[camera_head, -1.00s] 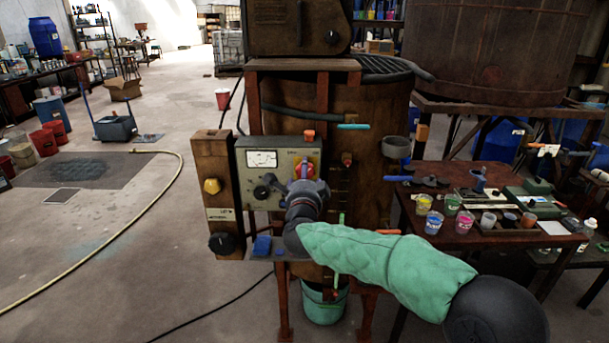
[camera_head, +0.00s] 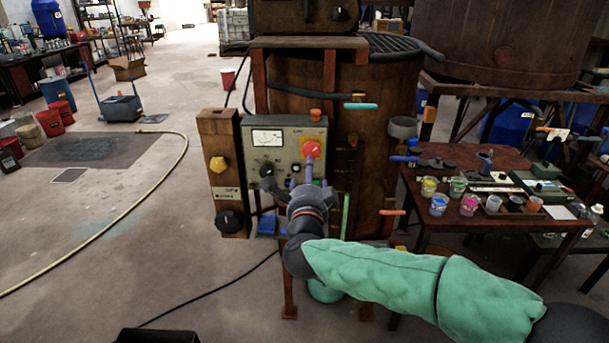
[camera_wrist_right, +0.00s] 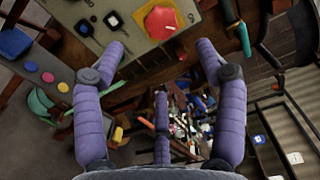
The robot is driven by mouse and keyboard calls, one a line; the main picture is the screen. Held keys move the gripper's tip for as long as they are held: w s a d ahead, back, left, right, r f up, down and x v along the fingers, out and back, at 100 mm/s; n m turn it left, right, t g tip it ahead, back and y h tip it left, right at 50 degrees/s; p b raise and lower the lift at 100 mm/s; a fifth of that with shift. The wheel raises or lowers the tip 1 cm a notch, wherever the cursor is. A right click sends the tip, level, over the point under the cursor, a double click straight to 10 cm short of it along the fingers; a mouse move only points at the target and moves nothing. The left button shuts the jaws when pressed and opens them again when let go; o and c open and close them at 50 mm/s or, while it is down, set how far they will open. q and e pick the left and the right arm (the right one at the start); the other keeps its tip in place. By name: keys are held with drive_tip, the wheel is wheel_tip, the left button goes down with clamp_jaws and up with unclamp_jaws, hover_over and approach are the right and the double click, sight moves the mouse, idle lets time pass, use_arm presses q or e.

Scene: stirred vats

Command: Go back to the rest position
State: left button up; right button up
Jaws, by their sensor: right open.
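My right gripper (camera_head: 308,190) is in front of the lower part of the grey control panel (camera_head: 287,150) on the brown vat stand. Its purple fingers are spread and hold nothing. In the right wrist view the open fingers (camera_wrist_right: 165,75) point toward the panel. The red knob also shows at the top of the wrist view (camera_wrist_right: 161,20). My left gripper is not in view.
A table (camera_head: 470,222) with paint cups and tools stands to the right. A wooden post with a yellow knob (camera_head: 218,164) is left of the panel. A teal-handled valve (camera_head: 361,106) sticks out above right.

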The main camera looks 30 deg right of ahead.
drive_tip(key=w+a+f+n+g+y+p, duration=0.1)
drive_tip(key=w+a+f+n+y, duration=0.2)
drive_tip(key=f, duration=0.6)
drive_tip(key=w+a+f+n+g+y, duration=0.1)
drive_tip(key=w+a+f+n+y, duration=0.1)
drive_tip(key=a+f+n, duration=0.5)
drive_tip(key=s+a+f+n+g+y+p, duration=0.1)
drive_tip(key=s+f+n+g+y, duration=0.1)
drive_tip(key=f, duration=0.7)
drive_tip(key=s+a+f+n+g+y, duration=0.1)
drive_tip(key=s+f+n+g+y, duration=0.1)
drive_tip(key=f, duration=0.7)
drive_tip(key=s+a+f+n+g+y, duration=0.2)
drive_tip(key=s+a+f+n+g, duration=0.2)
drive_tip(key=s+f, duration=0.6)
drive_tip(key=s+a+f+n+g+y+p, duration=0.1)
drive_tip(key=s+a+f+n+g, duration=0.3)
drive_tip(key=s+f, duration=0.6)
drive_tip(key=s+a+g+y, duration=0.1)
drive_tip(key=s+a, duration=0.1)
drive_tip(key=s, duration=0.3)
drive_tip(key=shift+a+f, duration=0.2)
drive_tip(key=shift+f, duration=0.15)
